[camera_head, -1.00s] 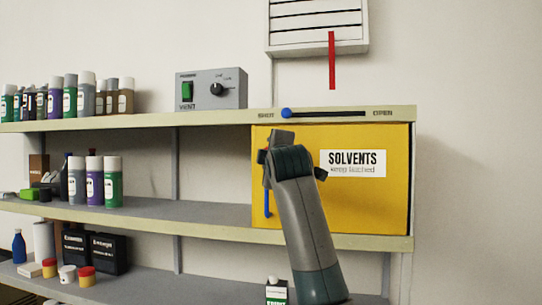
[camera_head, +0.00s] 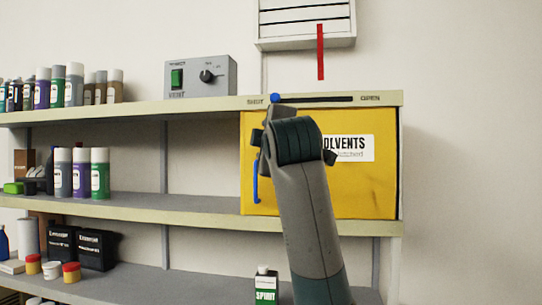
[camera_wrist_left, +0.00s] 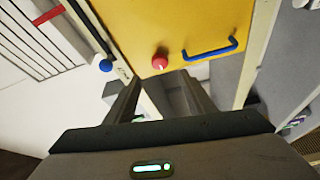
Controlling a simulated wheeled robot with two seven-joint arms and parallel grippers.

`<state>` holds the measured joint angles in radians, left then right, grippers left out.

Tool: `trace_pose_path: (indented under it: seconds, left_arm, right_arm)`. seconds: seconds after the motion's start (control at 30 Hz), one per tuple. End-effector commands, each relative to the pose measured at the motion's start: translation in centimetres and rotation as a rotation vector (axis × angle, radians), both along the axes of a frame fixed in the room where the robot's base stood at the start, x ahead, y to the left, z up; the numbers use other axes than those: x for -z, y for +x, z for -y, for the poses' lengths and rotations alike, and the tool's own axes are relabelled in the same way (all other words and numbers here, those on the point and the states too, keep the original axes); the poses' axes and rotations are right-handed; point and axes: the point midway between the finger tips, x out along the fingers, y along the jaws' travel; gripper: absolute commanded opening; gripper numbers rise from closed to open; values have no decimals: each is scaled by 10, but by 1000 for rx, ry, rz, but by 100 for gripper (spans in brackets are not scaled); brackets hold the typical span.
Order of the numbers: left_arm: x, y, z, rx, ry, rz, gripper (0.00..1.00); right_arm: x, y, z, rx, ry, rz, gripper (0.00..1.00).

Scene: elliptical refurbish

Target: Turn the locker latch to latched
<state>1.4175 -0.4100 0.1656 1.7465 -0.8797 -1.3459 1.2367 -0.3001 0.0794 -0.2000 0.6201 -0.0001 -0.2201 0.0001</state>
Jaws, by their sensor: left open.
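The yellow solvents locker (camera_head: 370,190) is shut and sits on the shelf unit at the right. It also shows in the left wrist view (camera_wrist_left: 185,20). A red round knob (camera_wrist_left: 160,60), apparently the latch, is on the locker's front near its edge, beside the blue handle (camera_wrist_left: 212,49). The handle also shows in the head view (camera_head: 256,182); the red knob is hidden there behind my left arm. My left gripper (camera_wrist_left: 159,82) is open, with its fingertips just short of the red knob and to either side of it, apparently not touching. My right gripper is not in view.
A blue slider knob (camera_head: 275,98) stands at the SHUT end of its slot above the locker. A grey vent switch box (camera_head: 200,76) is on the top shelf. A green-labelled spirit bottle (camera_head: 265,285) stands below, close to my arm. Cans fill the left shelves.

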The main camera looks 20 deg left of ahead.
Motion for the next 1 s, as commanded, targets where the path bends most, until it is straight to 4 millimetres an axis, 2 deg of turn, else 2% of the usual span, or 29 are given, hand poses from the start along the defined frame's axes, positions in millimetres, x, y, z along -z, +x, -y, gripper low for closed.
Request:
trace_pose_path:
  seconds: [0.03, 0.1, 0.4, 1.0]
  left_arm:
    - [5, -10, 5, 0, 1, 5, 49]
    - [5, -22, 12, 1, 0, 4, 49]
    - [5, -56, 32, -1, 0, 2, 49]
    - [5, -62, 35, 0, -1, 1, 49]
  right_arm:
    - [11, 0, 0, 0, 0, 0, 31]
    - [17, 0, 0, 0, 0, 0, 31]
    - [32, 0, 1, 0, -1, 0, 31]
    - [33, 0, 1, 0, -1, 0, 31]
